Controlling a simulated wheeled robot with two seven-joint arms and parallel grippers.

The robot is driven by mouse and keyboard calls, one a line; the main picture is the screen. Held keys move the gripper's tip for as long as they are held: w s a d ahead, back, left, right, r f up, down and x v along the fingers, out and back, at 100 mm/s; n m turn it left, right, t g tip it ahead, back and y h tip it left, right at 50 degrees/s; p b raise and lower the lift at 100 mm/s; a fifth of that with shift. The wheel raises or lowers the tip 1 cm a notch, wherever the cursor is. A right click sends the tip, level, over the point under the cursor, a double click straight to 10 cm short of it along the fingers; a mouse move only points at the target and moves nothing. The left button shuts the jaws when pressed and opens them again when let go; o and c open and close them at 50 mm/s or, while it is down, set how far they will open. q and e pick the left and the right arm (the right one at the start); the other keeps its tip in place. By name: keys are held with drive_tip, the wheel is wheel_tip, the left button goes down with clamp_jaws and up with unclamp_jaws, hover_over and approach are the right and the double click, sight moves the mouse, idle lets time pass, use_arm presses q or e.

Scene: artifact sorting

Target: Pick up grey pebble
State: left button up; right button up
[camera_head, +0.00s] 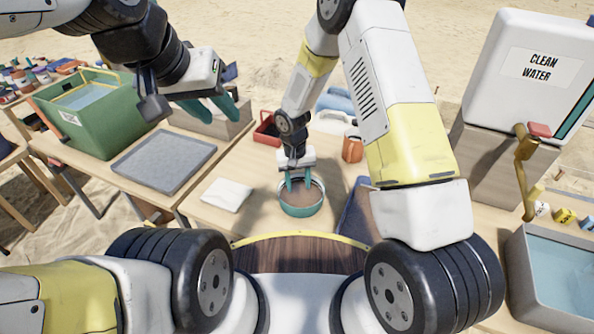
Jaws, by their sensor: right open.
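I cannot make out a grey pebble in the head view. A round teal pan (302,209) with brown contents stands on the wooden table. My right gripper (299,186) points down into the pan from its far side, fingers apart, with nothing seen between them. The fingertips are small, and I cannot tell whether they touch the contents. My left gripper (213,108), with teal fingers, hangs above the table at the left.
A white cloth (227,194) lies left of the pan. A grey tray (165,161) and a green water bin (92,112) are further left. An orange mug (352,148) and a red tray (266,131) stand behind. A clean water tank (525,70) and a water basin (517,262) are at right.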

sight(301, 198)
drive_tip(key=f, duration=0.6)
drive_tip(key=shift+w+d+f, duration=0.25)
drive_tip(key=shift+d+f, duration=0.15)
clamp_jaws()
